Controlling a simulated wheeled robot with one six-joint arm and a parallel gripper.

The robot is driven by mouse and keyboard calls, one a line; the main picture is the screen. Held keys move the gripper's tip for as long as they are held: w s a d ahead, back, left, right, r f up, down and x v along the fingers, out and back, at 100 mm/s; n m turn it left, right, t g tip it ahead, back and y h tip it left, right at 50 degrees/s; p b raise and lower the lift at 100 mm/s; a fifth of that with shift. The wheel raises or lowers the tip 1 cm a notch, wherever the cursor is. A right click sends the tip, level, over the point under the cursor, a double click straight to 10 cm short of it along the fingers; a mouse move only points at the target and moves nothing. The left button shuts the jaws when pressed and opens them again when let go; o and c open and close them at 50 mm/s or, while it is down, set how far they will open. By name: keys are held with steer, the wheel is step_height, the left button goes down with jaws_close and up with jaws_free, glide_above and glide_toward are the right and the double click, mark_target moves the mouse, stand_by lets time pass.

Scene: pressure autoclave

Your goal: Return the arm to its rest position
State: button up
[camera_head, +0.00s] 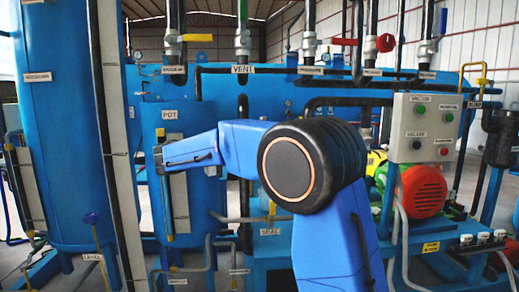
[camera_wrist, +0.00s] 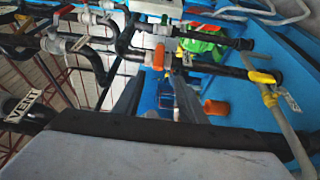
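My arm rises from the bottom of the head view as a blue link to a large black joint. From there a blue link reaches left, in front of the blue tank labelled POT (camera_head: 180,115). In the wrist view my gripper (camera_wrist: 158,82) shows two dark fingers standing apart, with a gap between them. Blue machinery shows through the gap and nothing is held. In the head view the fingers are too small to make out, and I cannot tell whether the arm's end touches the tank.
A large blue tank (camera_head: 60,150) stands at the left. Pipes with valves run along the back, including a red-handled valve (camera_head: 385,43). A grey button box (camera_head: 424,128) and a red motor end (camera_head: 424,188) stand right of my arm. The wrist view shows close pipework and an orange cylinder (camera_wrist: 215,107).

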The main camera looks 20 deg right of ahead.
steer(key=shift+s+a, duration=0.1)
steer(key=shift+a, duration=0.7)
steer(key=s+d+f+n+y, duration=0.1)
steer(key=s+d+f+y, duration=0.4)
steer(key=s, duration=0.5)
steer(key=s+d+f+y, duration=0.3)
steer(key=s+d+f, duration=0.35)
steer(key=s, duration=0.35)
steer(key=s+a+f+m+t+y, duration=0.1)
steer(key=s+a+f+y, duration=0.3)
steer(key=s+f, duration=0.5)
steer(key=s+a+f+m+t+y, duration=0.1)
steer(key=s+a+f+y, duration=0.3)
steer(key=s, duration=0.8)
step_height(320, 180, down, 5)
steer(key=shift+s+a+r+t+y, duration=0.1)
steer(key=shift+s+a+t+y, duration=0.25)
steer(key=shift+y, duration=0.75)
steer(key=shift+w, duration=0.1)
